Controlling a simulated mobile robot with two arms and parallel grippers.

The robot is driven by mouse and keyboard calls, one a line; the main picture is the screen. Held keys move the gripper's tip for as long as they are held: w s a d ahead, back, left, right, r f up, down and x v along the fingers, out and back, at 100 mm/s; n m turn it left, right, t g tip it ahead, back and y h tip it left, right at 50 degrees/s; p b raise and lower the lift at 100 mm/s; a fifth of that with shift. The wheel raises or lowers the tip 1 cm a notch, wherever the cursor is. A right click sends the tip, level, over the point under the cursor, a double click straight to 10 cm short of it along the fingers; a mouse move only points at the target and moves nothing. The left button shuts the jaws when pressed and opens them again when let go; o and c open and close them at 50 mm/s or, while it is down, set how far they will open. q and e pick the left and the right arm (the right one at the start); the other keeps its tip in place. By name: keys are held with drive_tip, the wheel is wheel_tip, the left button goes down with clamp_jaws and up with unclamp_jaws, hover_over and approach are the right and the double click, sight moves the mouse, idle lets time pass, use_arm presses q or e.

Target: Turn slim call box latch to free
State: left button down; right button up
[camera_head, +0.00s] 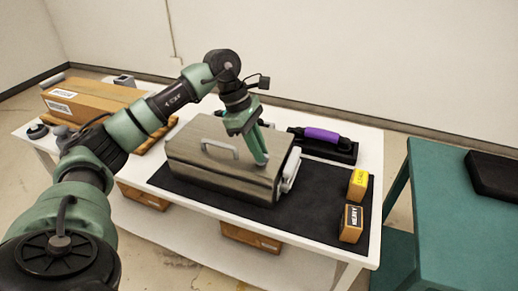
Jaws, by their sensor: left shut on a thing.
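The slim call box (225,165) is a brushed-metal case with a grey handle on its lid. It lies on a black mat (325,205) on a white table. A white part (291,170) sticks out at its right end. My left gripper (261,158) comes down from above onto the right part of the box. Its green fingers are closed on a small part there, which I take to be the latch; the fingers hide it, so its angle cannot be told. My right gripper is not in view.
A purple handset (321,135) lies on a black cradle behind the box. Yellow-topped (357,185) and "HEAVY" (351,222) blocks stand at the mat's right. A teal table (450,215) stands right, across a gap.

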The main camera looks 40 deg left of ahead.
sight(249, 159)
use_arm(q)
drive_tip(key=c, duration=1.4)
unclamp_jaws()
drive_tip(key=shift+c, duration=0.2)
drive_tip(key=v, duration=0.7)
drive_tip(key=shift+a+r+b, duration=0.2)
drive_tip(key=shift+r+b, duration=0.15)
